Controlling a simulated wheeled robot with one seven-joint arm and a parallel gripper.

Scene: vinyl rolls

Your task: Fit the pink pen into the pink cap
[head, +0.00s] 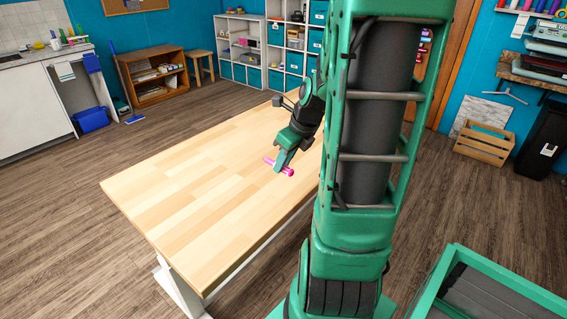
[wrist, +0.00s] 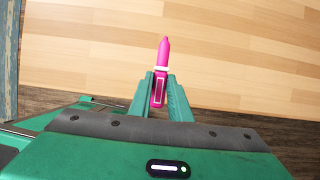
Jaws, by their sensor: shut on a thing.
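My gripper (head: 280,166) is shut on the pink pen, low over the table's right side. In the wrist view the pen (wrist: 164,52) points away from me, its tapered end beyond the fingertips (wrist: 160,78). A pale band and a barrel with a light-edged label lie between the two fingers. In the head view pink shows on both sides of the gripper, with a thicker pink end (head: 288,171) at the right. I cannot make out the pink cap as a separate thing in either view.
The wooden table (head: 190,185) is bare to the left of my gripper. Its near edge runs close to my arm. A wooden shelf (head: 152,78), a stool (head: 200,62) and a wooden crate (head: 484,142) stand away on the floor.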

